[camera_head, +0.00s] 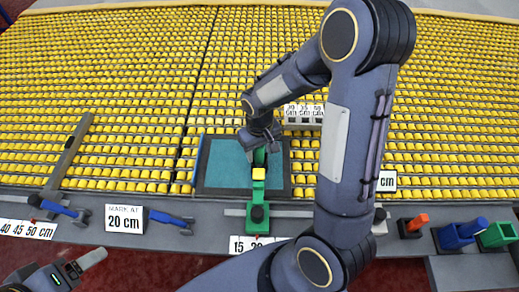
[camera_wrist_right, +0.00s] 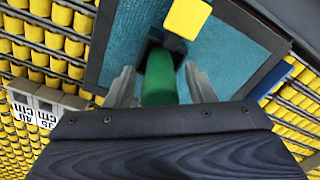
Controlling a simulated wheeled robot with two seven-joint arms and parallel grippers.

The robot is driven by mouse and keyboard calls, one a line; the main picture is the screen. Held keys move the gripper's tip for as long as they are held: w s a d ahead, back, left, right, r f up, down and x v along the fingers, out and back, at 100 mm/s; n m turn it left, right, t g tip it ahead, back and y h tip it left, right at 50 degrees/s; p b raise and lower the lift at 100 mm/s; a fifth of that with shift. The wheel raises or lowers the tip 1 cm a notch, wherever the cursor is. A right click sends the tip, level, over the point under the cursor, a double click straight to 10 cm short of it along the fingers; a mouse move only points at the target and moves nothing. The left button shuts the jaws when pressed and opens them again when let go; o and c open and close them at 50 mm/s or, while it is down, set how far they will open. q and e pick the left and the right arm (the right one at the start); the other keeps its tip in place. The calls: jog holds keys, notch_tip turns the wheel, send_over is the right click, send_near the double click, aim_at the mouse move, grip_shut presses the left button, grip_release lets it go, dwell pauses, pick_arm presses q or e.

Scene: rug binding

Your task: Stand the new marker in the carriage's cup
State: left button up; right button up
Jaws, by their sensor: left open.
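The green carriage (camera_head: 257,213) sits on the rail at the front of the teal panel, with a yellow block (camera_head: 259,174) on its arm. My right gripper (camera_head: 262,144) is over the teal panel, at the far end of the carriage. In the right wrist view a green upright cylinder (camera_wrist_right: 160,78), which looks like the marker, stands between the right fingers (camera_wrist_right: 162,88). A small gap shows on each side of it. A dark square opening, perhaps the cup, is beside it; its seating is hidden. My left gripper (camera_head: 82,264) is open and empty at the lower left.
An orange piece in a black holder (camera_head: 411,228), a blue holder (camera_head: 457,236) and a green holder (camera_head: 497,234) stand at the right. Blue-handled tools (camera_head: 170,218) lie at the left near the 20 cm card (camera_head: 124,218). Rows of yellow pieces fill the back.

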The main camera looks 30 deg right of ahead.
jog(key=shift+r, duration=0.25)
notch_tip(320, 180, up, 12)
jog(key=shift+f, duration=0.1)
jog(key=s+a+r+t+y, duration=0.2)
jog(key=s, duration=0.6)
jog(key=s+a+r+m+t+y, duration=0.1)
jog(key=s+a+r+t, duration=0.1)
jog(key=s, duration=0.7)
jog(key=shift+r+t+y, duration=0.4)
jog(key=shift+r+t, duration=0.1)
jog(key=shift+t, duration=0.3)
